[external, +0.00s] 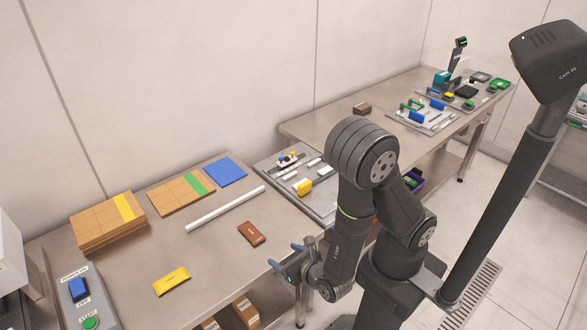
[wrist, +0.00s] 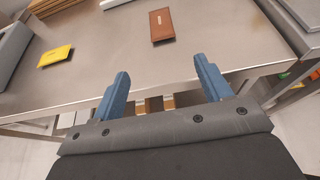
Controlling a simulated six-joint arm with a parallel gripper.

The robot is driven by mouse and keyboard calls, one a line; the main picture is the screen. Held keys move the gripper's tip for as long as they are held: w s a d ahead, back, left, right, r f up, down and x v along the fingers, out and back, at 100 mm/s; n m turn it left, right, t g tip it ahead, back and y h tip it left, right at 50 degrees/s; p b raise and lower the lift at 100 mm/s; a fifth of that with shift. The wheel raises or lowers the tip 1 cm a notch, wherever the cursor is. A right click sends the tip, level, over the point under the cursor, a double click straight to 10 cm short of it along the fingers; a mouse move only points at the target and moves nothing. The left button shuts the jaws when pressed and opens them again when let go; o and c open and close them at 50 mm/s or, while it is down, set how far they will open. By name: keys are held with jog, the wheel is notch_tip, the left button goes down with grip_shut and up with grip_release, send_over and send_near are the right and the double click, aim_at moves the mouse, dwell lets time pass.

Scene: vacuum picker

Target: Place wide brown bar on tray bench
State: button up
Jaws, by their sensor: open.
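A flat brown bar (external: 251,233) lies on the near metal bench, right of the yellow bar. In the wrist view the brown bar (wrist: 161,25) lies ahead of my fingers, near the top centre. My gripper (external: 284,256) is at the front edge of this bench, apart from the bar. Its two blue fingers (wrist: 160,82) are spread with nothing between them. A grey tray (external: 322,205) with small parts and a yellow block stands at the right end of the near bench. Another small brown block (external: 362,108) lies on the far bench. No label names the tray bench.
A yellow bar (external: 171,281), a white rod (external: 226,209), cardboard stacks (external: 108,222) and a blue sheet (external: 226,171) are on the near bench. A button panel (external: 84,300) stands at its left. The far bench (external: 330,122) has bare room around its brown block and trays at right.

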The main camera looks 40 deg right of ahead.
send_near(254, 235)
jog(key=shift+w+f, duration=0.65)
jog(key=shift+w, duration=0.2)
jog(key=shift+x, duration=2.6)
jog(key=shift+d+r, duration=0.1)
jog(key=shift+r, duration=0.05)
jog(key=c, duration=1.1)
jog(key=shift+c, duration=0.2)
jog(key=shift+r, duration=0.15)
